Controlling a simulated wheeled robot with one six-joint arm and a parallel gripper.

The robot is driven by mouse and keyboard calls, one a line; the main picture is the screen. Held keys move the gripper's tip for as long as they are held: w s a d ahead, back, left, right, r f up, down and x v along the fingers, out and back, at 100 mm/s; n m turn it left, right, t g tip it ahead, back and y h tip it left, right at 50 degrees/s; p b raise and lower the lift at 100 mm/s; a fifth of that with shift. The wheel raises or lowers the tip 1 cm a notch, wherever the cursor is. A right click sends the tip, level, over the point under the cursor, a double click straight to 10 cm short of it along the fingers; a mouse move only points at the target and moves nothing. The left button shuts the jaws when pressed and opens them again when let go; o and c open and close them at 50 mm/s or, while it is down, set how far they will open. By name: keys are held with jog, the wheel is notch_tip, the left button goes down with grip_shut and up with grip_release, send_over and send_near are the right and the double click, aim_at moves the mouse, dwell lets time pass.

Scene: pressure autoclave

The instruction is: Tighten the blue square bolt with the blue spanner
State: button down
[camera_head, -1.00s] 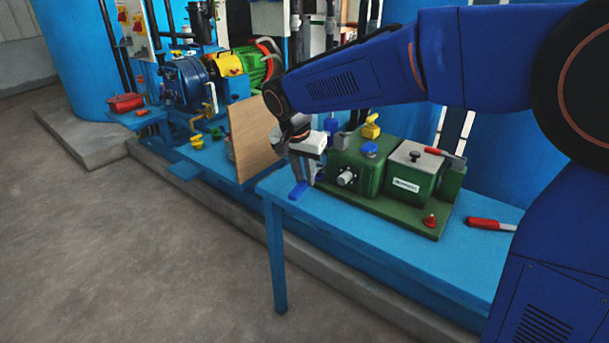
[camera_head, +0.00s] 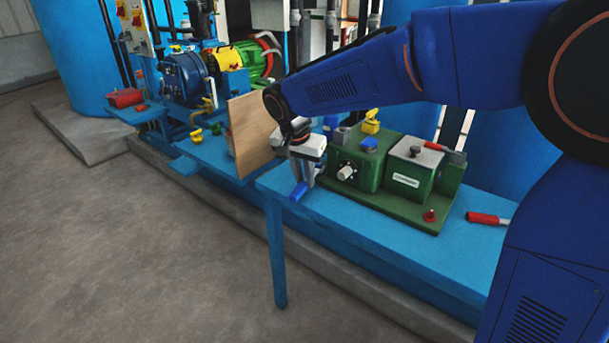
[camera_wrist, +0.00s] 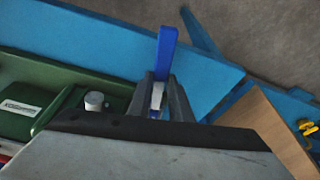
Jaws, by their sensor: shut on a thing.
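My gripper (camera_head: 302,178) is shut on the blue spanner (camera_head: 298,191), just above the table and left of the green machine. In the wrist view, the spanner (camera_wrist: 167,48) sticks out beyond the fingers (camera_wrist: 160,98). Its other end is hidden by the gripper. A blue block (camera_head: 368,145), seemingly the blue square bolt, sits on top of the green machine (camera_head: 355,165), to the right of my gripper. The spanner and the bolt are apart. The bolt is not visible in the wrist view.
The machine stands on a blue table (camera_head: 400,238), with a grey knob (camera_head: 346,172) facing front. A wooden board (camera_head: 252,135) stands close on the left. A red-handled tool (camera_head: 487,219) and a red knob (camera_head: 430,215) are at right. The table's front strip is clear.

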jog(key=shift+f, duration=0.1)
jog(key=c, duration=1.5)
grip_release()
jog(key=shift+c, duration=0.2)
jog(key=v, duration=1.7)
jog(key=shift+s, duration=0.1)
